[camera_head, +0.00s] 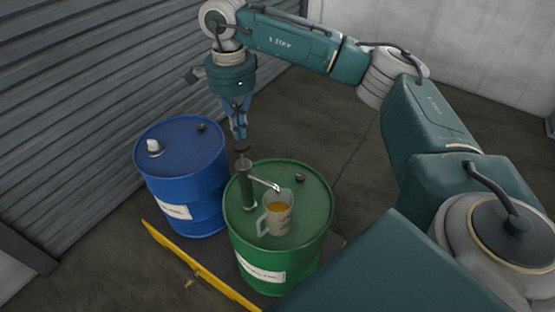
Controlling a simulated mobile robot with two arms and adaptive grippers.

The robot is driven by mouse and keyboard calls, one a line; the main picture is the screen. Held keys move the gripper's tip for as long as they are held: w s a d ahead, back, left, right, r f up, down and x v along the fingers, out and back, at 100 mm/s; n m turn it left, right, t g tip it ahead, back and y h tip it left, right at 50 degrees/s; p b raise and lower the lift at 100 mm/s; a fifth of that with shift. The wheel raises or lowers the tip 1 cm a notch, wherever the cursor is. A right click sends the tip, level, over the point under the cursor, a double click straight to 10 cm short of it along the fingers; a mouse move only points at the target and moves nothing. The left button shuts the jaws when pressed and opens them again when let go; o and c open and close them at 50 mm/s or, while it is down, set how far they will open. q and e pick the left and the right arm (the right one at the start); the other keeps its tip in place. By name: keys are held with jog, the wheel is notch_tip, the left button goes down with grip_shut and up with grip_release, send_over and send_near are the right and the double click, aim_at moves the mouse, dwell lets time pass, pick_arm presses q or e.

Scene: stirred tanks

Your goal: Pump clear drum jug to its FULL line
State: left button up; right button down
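A clear jug (275,213) with a handle stands on top of the green drum (315,195), under the pump's spout. It holds some amber liquid; its line marks are too small to read. The hand pump (246,190) stands upright in the green drum, with a dark top and a metal spout reaching over the jug. My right gripper (238,136) points down right above the pump's top. Its fingertips are close together at or just over the pump top; I cannot tell whether they touch or grip it. My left gripper is not in view.
A blue drum (180,165) with a white cap stands left of the green drum. A yellow barrier edge (195,265) runs along the floor in front. A corrugated wall (80,110) is at the left. Open floor (350,145) lies behind the green drum.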

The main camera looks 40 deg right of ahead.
jog(key=shift+f, duration=0.2)
jog(key=shift+s+f+b, duration=0.1)
jog(key=shift+f+b, duration=2.5)
jog(key=shift+f, duration=1.1)
jog(key=shift+r+p, duration=2.55)
jog(key=shift+r, duration=1.4)
jog(key=shift+f, duration=0.15)
jog(key=shift+r+p, duration=1.65)
jog(key=shift+r, duration=1.05)
